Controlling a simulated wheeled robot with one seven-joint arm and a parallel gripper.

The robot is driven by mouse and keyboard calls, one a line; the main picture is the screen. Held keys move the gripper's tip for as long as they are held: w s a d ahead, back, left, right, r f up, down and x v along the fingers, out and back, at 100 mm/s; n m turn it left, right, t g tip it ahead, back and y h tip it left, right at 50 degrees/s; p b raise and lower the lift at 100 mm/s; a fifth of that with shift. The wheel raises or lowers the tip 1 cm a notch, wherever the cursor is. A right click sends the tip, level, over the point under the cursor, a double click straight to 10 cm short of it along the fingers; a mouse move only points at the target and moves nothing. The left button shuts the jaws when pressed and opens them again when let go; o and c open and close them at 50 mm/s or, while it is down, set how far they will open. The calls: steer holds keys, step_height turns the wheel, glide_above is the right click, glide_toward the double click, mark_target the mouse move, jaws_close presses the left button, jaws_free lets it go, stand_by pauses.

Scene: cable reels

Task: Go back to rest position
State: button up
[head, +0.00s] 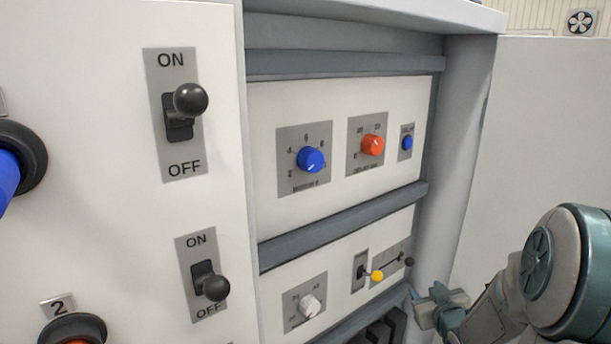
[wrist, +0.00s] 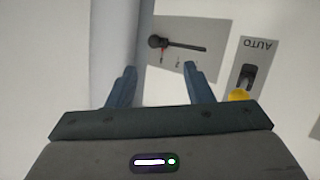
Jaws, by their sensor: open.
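My gripper (head: 436,303) is at the lower right of the head view, in front of the cabinet's lower right panel. In the wrist view my gripper (wrist: 158,85) has its two fingers spread, with nothing between them. Ahead of the fingers is a black slider knob (wrist: 157,42) on a grey plate, apart from the fingertips. The same slider knob (head: 409,262) shows just above my gripper in the head view. A yellow-tipped switch (head: 376,275) is left of the slider; the switch (wrist: 240,94) also shows at the right in the wrist view.
The cabinet carries an upper ON/OFF lever (head: 190,101), a lower ON/OFF lever (head: 214,287), a blue dial (head: 311,160), an orange dial (head: 372,145), a blue button (head: 407,143) and a white dial (head: 309,306). A grey cabinet post (head: 470,150) stands close beside my gripper.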

steer(key=s+a+r+m+g+p, duration=0.1)
steer(key=s+a+r+g+p, duration=0.5)
steer(key=s+r, duration=0.4)
steer(key=s+a+r+m+g+p, duration=0.1)
steer(key=s+a+r+g+p, duration=0.4)
steer(key=s, duration=0.9)
steer(key=a+r+p, duration=0.3)
steer(key=r+p, duration=0.1)
steer(key=r, duration=0.1)
steer(key=shift+a+r+m+g+y, duration=0.25)
steer(key=shift+a+m+g+y, duration=0.05)
steer(key=shift+a+g, duration=0.1)
steer(key=shift+d, duration=0.1)
